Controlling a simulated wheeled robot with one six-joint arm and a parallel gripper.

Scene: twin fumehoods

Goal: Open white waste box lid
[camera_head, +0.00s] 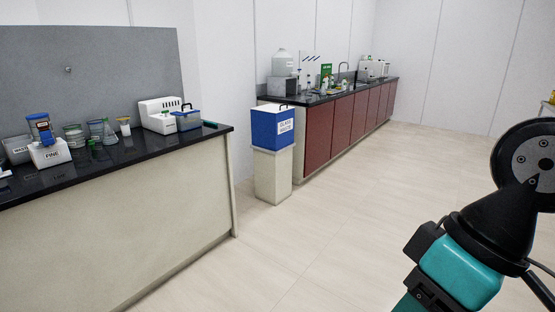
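A blue box (265,130) with a white label reading "GLASS WASTE" stands on a pale pedestal near the middle of the view. Its white lid (270,108) lies on top and looks shut, with a dark handle (284,106) on it. A small greyish-white container (17,149) at the far left edge also has a label that seems to read "WASTE"; its top is hard to make out. My arm shows at the lower right, well apart from both boxes. My gripper's fingers are not visible in this view.
A black-topped bench (190,143) at left carries beakers, a white device (158,115) and a small blue box (188,121). A long counter with red doors (343,122) runs behind the glass waste box. The pale floor (330,215) in the middle is clear.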

